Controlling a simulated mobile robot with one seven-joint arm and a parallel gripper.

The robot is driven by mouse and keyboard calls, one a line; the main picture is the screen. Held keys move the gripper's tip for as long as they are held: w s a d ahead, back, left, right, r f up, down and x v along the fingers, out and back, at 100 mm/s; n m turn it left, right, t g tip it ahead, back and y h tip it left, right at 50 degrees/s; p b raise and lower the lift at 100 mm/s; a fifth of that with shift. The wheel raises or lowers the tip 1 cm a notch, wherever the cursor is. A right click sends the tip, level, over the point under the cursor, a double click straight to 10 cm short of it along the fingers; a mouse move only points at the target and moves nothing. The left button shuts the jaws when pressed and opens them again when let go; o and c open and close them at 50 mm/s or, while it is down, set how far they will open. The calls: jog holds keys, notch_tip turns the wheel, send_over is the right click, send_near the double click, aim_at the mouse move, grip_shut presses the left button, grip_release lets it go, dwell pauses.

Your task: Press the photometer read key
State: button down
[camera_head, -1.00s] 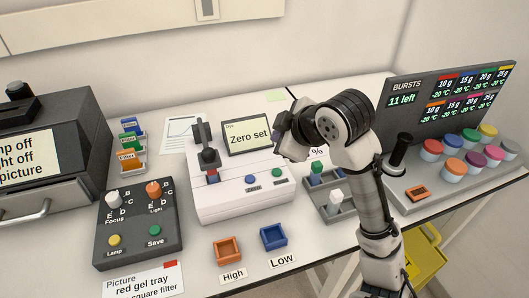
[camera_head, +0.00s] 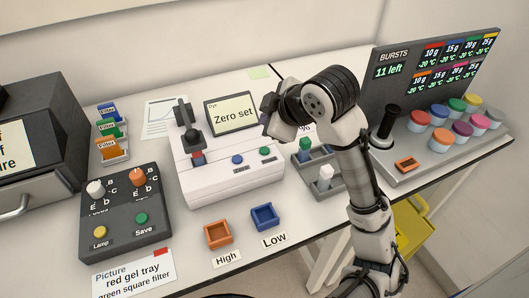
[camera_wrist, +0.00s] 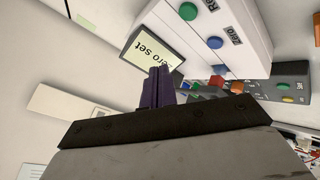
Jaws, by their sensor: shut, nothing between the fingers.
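The photometer (camera_head: 225,188) is a white box on the bench with a tilted screen (camera_head: 232,114) reading "Zero set". Its front has a blue key (camera_head: 237,159) labelled Zero and a green read key (camera_head: 265,150) to the right. My gripper (camera_head: 266,112) is above the bench by the screen's right edge, apart from the keys. In the wrist view my purple fingers (camera_wrist: 158,85) are shut together and empty. The green read key (camera_wrist: 188,11) and blue key (camera_wrist: 215,43) show beyond them, both uncovered.
A grey rack (camera_head: 320,180) with green and white pieces stands right of the photometer. A lever (camera_head: 187,130) rises from its left side. Orange (camera_head: 218,234) and blue (camera_head: 265,217) trays lie in front. A control box (camera_head: 125,215) is at left, a bursts console (camera_head: 430,90) at right.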

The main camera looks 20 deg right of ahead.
aim_at(268, 152)
notch_tip(268, 152, down, 6)
jog(key=b, duration=0.4)
jog(key=shift+f+b, duration=0.25)
jog(key=shift+b, duration=0.05)
jog(key=shift+f, duration=0.15)
dwell(1.4)
jog(key=shift+f+b, duration=0.3)
jog(key=shift+b, duration=0.15)
jog(key=shift+f+b, duration=0.4)
dwell(0.4)
jog(key=shift+r, duration=0.15)
jog(key=shift+r+p, duration=0.6)
jog(key=shift+r, duration=0.1)
notch_tip(268, 152, up, 5)
jog(key=p, duration=0.4)
